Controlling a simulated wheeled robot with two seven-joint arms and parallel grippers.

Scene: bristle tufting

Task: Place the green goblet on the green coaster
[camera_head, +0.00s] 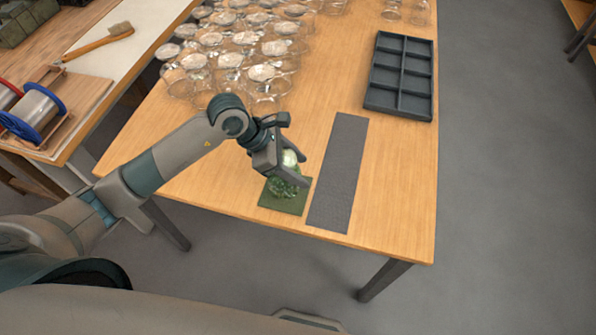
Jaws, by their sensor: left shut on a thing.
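The green goblet (285,182) is a green glass piece with a pale top, over the green coaster (287,206) near the table's front edge. My left gripper (290,169) is shut on the goblet, its fingers around the upper part. The goblet hides the back part of the coaster. I cannot tell whether the goblet's foot touches the coaster or hangs just above it. My right gripper is not in view.
A long dark grey mat (339,172) lies just right of the coaster. A dark compartment tray (400,75) stands at the back right. Many clear glasses (232,60) crowd the back left. A second bench (95,62) at left holds a brush (100,40) and a blue-rimmed spool (38,112).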

